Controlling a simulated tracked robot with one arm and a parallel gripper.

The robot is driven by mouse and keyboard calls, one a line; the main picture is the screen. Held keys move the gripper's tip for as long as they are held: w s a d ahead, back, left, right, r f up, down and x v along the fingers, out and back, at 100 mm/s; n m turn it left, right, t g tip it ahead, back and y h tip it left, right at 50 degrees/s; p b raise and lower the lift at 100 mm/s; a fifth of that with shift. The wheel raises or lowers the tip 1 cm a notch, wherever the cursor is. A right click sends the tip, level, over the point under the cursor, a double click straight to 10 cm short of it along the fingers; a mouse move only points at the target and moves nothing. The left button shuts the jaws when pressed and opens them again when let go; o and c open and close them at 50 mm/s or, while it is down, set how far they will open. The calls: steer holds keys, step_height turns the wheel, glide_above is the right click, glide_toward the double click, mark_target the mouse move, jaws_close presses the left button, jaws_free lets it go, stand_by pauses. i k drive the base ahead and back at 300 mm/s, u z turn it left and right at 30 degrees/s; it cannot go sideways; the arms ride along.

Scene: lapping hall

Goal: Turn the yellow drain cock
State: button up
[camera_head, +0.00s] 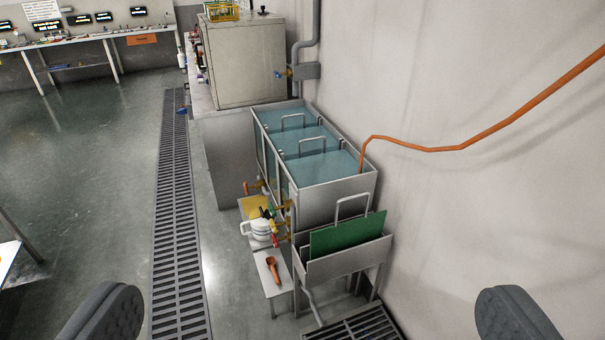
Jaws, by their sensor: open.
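A steel tank (338,203) with several water-filled bays stands along the right wall. Small cocks stick out low on its left side. One with a yellow handle (283,206) shows near the front, with red and dark parts close below it. Another cock, orange-brown (251,187), is farther back. The cocks are small and crowded, so I cannot tell how the yellow handle is turned. My gripper (308,313) is open and empty. Its two dark padded fingers show at the bottom left and bottom right, well short of the tank and apart from everything.
A low bench (272,278) beside the cocks holds a white jug (258,230) and an orange scoop (272,267). A green board (347,235) stands in a front trough. A floor grate (177,235) runs left of it, with clear floor beyond. An orange hose (440,149) hangs at right.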

mark_target(274, 226)
steer(key=u, duration=0.25)
steer(key=i, duration=0.85)
steer(key=z, duration=0.05)
